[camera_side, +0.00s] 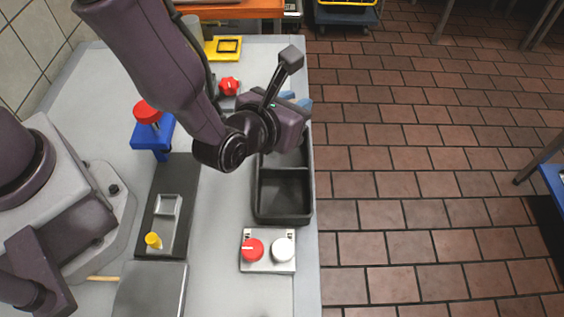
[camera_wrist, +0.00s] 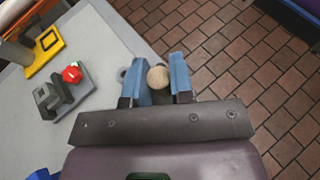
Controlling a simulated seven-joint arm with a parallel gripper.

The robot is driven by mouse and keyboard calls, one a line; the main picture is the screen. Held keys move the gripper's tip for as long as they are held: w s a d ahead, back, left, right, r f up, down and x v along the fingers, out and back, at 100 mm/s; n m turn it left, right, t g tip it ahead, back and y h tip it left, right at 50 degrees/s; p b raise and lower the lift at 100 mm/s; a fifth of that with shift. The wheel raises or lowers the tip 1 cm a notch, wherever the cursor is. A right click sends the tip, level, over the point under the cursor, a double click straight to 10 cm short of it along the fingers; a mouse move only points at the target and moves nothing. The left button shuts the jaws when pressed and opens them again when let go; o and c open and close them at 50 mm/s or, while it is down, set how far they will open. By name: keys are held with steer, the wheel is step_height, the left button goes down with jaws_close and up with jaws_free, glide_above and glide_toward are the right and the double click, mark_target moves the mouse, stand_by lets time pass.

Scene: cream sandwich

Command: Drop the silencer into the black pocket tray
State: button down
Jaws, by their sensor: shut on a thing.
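My gripper (camera_side: 300,103) is over the far part of the black pocket tray (camera_side: 284,219), near the table's right edge. In the wrist view, its blue fingers (camera_wrist: 161,80) are shut on a round, tan-topped piece, which I take to be the silencer (camera_wrist: 158,77). In the side view the piece is hidden behind my gripper. The tray is long, with a divider between compartments; its near compartment is empty. My wrist covers part of its far end. The tray cannot be made out in the wrist view.
A red and white button box (camera_side: 268,262) stands just in front of the tray. A red knob (camera_side: 229,85) and a yellow fixture (camera_side: 222,47) stand behind. A blue stand with a red top (camera_side: 151,136) is left. Tiled floor lies beyond the right edge.

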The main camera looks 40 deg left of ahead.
steer(key=shift+w+a+r+n+y, duration=0.3)
steer(key=shift+a+r+n+y, duration=0.1)
steer(key=shift+n+y, duration=0.25)
steer(key=shift+f, duration=2.9)
steer(key=c, duration=0.9)
jaws_free()
steer(key=v, duration=1.3)
steer(key=shift+r, duration=0.15)
